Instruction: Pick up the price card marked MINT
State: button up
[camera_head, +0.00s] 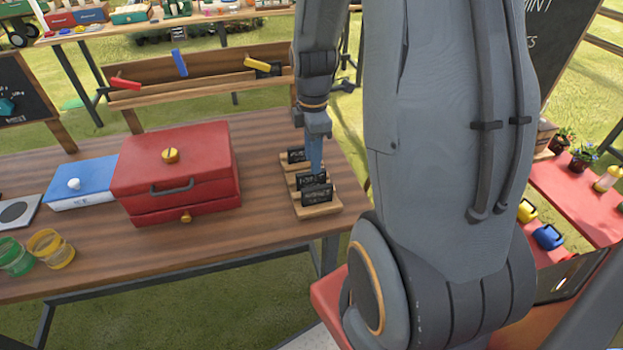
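Small black price cards stand in slotted wooden holders near the right end of the brown wooden table (265,235). I see a back card (296,155), a middle card (309,181) and a front card (318,195). Their lettering is too small to read, so I cannot tell which is marked MINT. My gripper (316,168) points down over the holder (312,211), with its tip just behind the middle card and right of the back card. I cannot tell whether it touches a card or how far its fingers are apart.
A red box (190,165) with a dark handle and a blue box (82,184) stand left of the cards. Green (14,258) and yellow (50,246) rings lie at the left. A wooden rack (185,88) stands behind. Bare tabletop lies in front.

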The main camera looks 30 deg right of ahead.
aim_at(311, 180)
jog(key=shift+w+a+f+p, duration=0.1)
jog(key=shift+f+p, duration=0.1)
jog(key=shift+f, duration=0.55)
jog(key=shift+w+d+f+p, duration=0.1)
jog(key=shift+f+p, duration=0.15)
jog(key=shift+f, duration=0.5)
jog(key=shift+w+a+f+p, duration=0.1)
jog(key=shift+f+p, duration=0.1)
jog(key=shift+f, duration=0.55)
grip_shut()
